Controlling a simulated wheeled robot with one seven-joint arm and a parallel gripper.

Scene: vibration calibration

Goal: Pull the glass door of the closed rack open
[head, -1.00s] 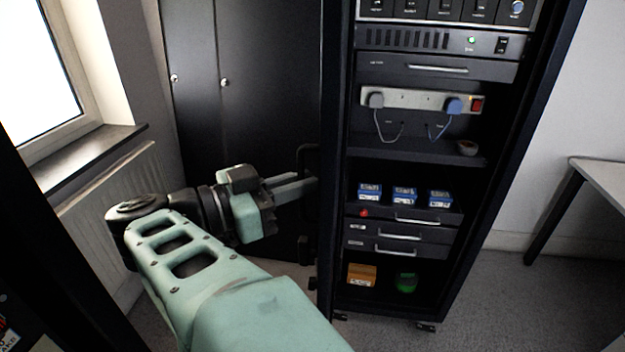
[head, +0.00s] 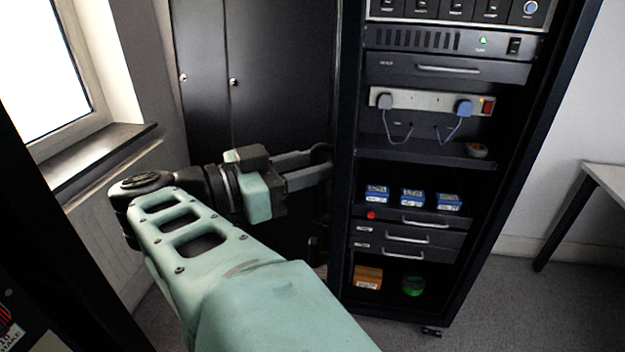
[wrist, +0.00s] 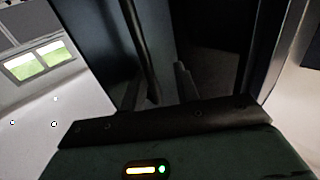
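The tall black rack (head: 349,200) stands right of centre in the head view, its shelves and contents plainly visible. I cannot tell whether its glass door is fully shut or slightly ajar. The other finger and any contact are hard to make out in the dark.
Dark cabinets (head: 280,70) stand behind my arm, left of the rack. A window sill (head: 95,160) is at the far left. A table (head: 608,178) stands at the right. Grey floor (head: 520,285) is free between rack and table.

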